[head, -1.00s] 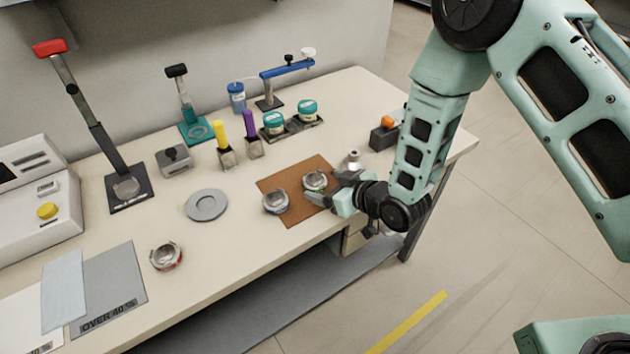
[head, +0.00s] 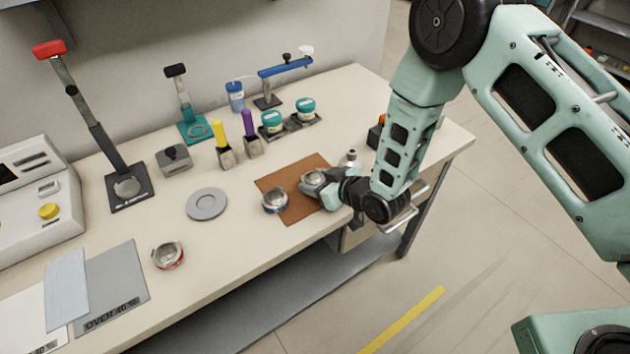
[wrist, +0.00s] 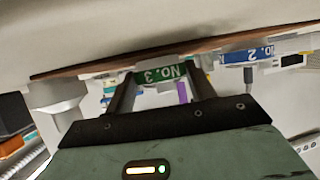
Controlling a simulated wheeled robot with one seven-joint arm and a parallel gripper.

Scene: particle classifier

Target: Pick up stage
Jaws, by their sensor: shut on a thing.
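A small round metal stage (head: 313,179) stands on the right part of the brown mat (head: 292,212). In the wrist view, which is upside down, its green label (wrist: 161,73) reads "NO. 3". My gripper (head: 325,187) reaches it from the right, low over the mat. In the wrist view my gripper (wrist: 163,82) has a dark finger on each side of the green-labelled stage and is shut on it. The stage looks upright and seems to rest on the mat. A second stage (head: 275,202), with a blue "NO. 2" label (wrist: 247,55), sits to its left.
A red-banded stage (head: 168,257) stands near the front edge. Jars (head: 305,108), yellow (head: 222,133) and purple (head: 248,124) handled tools stand behind. A small metal piece (head: 351,155) is close behind my gripper.

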